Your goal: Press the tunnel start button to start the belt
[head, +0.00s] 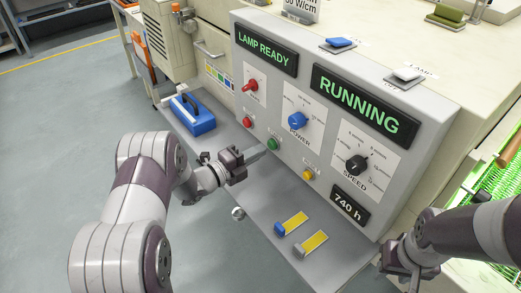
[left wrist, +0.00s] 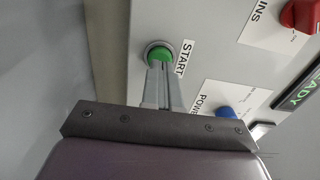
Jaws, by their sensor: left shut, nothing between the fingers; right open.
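The green start button (head: 273,144) sits low on the grey control panel (head: 310,160), between a red button and a yellow one. In the left wrist view the green button (left wrist: 160,54), labelled START, is at the tips of my fingers. My left gripper (head: 262,151) is shut and empty, its fingertips at the button. I cannot tell how firmly they touch. The running display (head: 365,100) reads RUNNING in green, and the lamp display (head: 266,49) reads LAMP READY. My right gripper (head: 405,270) is open and empty near the panel's lower right corner.
A red button (head: 247,122), a yellow button (head: 308,174), a blue power knob (head: 298,120) and a black speed knob (head: 356,164) surround the start button. A green belt (head: 494,200) is at right.

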